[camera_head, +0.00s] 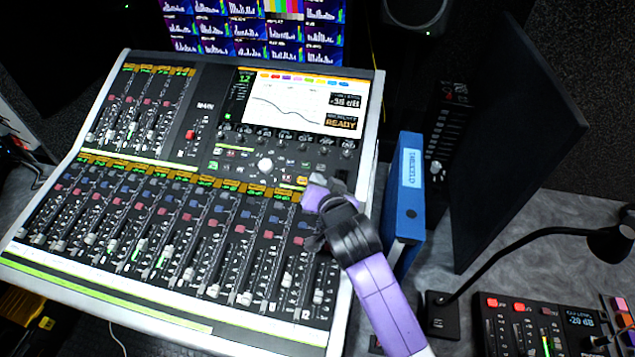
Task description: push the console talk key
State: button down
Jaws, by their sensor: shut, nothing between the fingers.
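The mixing console (362,130) fills the left and middle of the head view, with faders, rows of coloured keys and a lit screen. A small orange-lit key (302,180) shows just up and left of my wrist; its label is too small to read, so I cannot tell whether it is the talk key. My gripper (315,241) is shut and empty, over the console's right side near the rightmost channel strips. My purple and black arm reaches it from the lower right and hides part of the panel. I cannot tell whether the fingertips touch the surface.
A blue binder (408,205) stands just right of the console, close to my arm. Beyond it is a large dark panel (515,140). A desk lamp (545,235) and a smaller control panel (540,328) are at lower right. Monitors (255,35) stand behind the console.

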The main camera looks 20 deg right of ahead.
jog(key=shift+w+d+f+b, duration=0.15)
jog(key=shift+f+b, duration=0.15)
jog(key=shift+f, duration=0.15)
dwell(0.4)
jog(key=shift+r, duration=0.2)
jog(key=shift+s+a+r+p, duration=0.15)
jog(key=shift+r+p, duration=0.2)
jog(key=shift+p, duration=0.05)
jog(key=shift+s+a+r+p, duration=0.15)
jog(key=shift+r+p, duration=0.2)
jog(key=shift+s+a+r+p, duration=0.2)
jog(key=shift+s+r+p, duration=0.1)
jog(key=shift+r+p, duration=0.55)
jog(key=shift+s+a+r+p, duration=0.3)
jog(key=shift+r+p, duration=0.4)
jog(key=shift+r, duration=0.3)
jog(key=shift+s+a+r+p, duration=0.15)
jog(key=shift+s+r+p, duration=0.2)
jog(key=shift+r+p, duration=0.5)
jog(key=shift+r, duration=0.1)
